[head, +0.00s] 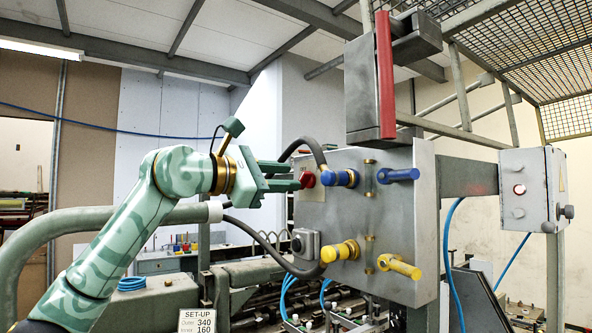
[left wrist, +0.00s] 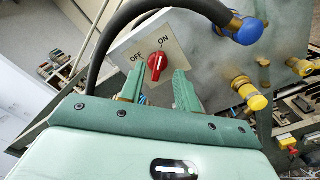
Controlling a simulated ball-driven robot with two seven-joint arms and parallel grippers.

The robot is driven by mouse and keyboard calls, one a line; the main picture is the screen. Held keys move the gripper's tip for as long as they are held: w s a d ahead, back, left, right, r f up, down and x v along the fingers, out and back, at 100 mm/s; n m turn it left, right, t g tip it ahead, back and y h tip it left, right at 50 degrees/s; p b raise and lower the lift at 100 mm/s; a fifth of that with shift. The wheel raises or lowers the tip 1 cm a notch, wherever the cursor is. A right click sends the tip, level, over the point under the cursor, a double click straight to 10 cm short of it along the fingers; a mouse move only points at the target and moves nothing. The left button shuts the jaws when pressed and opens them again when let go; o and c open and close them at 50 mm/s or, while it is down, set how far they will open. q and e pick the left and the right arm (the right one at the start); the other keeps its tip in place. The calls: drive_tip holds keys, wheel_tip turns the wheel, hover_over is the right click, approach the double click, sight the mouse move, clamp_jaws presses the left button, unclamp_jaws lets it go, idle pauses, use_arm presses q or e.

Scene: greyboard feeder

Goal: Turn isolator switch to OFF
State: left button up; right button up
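The isolator switch is a red rotary knob (left wrist: 157,62) on a pale plate (left wrist: 142,51) lettered OFF on the left and ON on the right. Its grip stands near upright in the left wrist view, leaning slightly towards ON. In the head view the red knob (head: 307,179) is at the left edge of the grey control box (head: 335,215). My left gripper (head: 298,178) is open and empty, its fingertips close to the knob. In the left wrist view the gripper (left wrist: 159,76) has one finger on each side below the knob; contact cannot be told. My right gripper is not in view.
Blue-capped (head: 398,175) and yellow-capped (head: 400,266) fittings stick out of the box to the right. A dark hose (head: 306,146) arches close above the gripper. A red bar (head: 385,80) stands above the box. Machine rails lie below.

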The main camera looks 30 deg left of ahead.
sight(301, 178)
use_arm(q)
drive_tip(key=x, duration=0.2)
drive_tip(key=shift+w, duration=0.3)
drive_tip(key=shift+w+d+f+p, duration=0.15)
drive_tip(key=shift+w+p, duration=0.15)
drive_tip(key=shift+w, duration=0.25)
drive_tip(key=shift+s, duration=0.15)
drive_tip(key=shift+c, duration=0.6)
clamp_jaws()
